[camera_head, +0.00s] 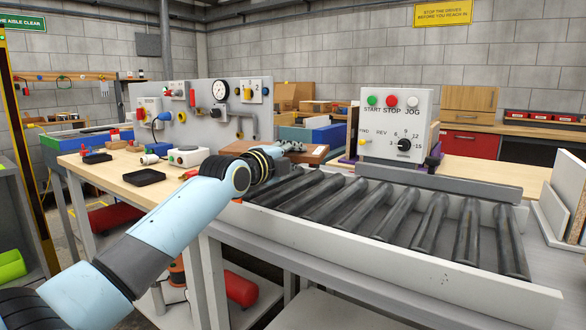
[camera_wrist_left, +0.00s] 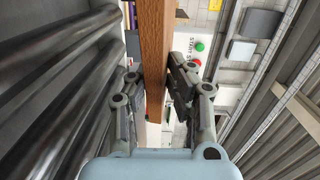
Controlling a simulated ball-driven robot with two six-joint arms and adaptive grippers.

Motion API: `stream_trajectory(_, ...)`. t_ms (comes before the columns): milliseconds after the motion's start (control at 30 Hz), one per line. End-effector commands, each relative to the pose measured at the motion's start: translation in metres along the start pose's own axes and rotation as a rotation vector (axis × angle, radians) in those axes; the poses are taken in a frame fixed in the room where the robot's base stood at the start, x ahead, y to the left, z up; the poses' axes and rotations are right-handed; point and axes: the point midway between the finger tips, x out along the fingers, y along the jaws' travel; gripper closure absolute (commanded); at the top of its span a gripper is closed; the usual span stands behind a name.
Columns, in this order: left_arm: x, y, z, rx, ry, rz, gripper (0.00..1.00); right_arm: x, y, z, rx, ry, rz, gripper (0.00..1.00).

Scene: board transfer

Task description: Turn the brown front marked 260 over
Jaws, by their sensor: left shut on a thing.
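A brown front (camera_head: 312,155) is at the far left end of the roller conveyor, partly hidden behind my left gripper (camera_head: 290,147). In the left wrist view the brown front (camera_wrist_left: 153,45) runs as a narrow wood-grained strip between the two fingers of my left gripper (camera_wrist_left: 154,80). The fingers are shut on it, one on each side. I cannot read the mark 260 in either view. My right gripper is not in view.
The roller conveyor (camera_head: 400,215) fills the right front, its rollers bare. A control box (camera_head: 395,125) with buttons and a dial stands behind it. A workbench (camera_head: 118,183) with a black tray (camera_head: 144,177) and small parts is at the left.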

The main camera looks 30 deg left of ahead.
Motion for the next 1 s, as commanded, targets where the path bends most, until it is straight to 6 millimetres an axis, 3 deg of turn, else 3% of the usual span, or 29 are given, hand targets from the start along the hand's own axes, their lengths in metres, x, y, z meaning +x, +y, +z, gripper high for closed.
stream_trajectory(167,0.000,-0.003,0.000,0.001,0.000,-0.040,1.00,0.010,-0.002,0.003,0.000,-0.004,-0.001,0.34)
stream_trajectory(567,-0.001,-0.008,0.000,0.001,0.000,-0.047,1.00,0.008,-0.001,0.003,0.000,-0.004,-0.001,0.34)
stream_trajectory(1000,-0.003,-0.053,0.000,0.001,0.001,-0.048,1.00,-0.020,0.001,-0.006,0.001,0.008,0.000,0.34)
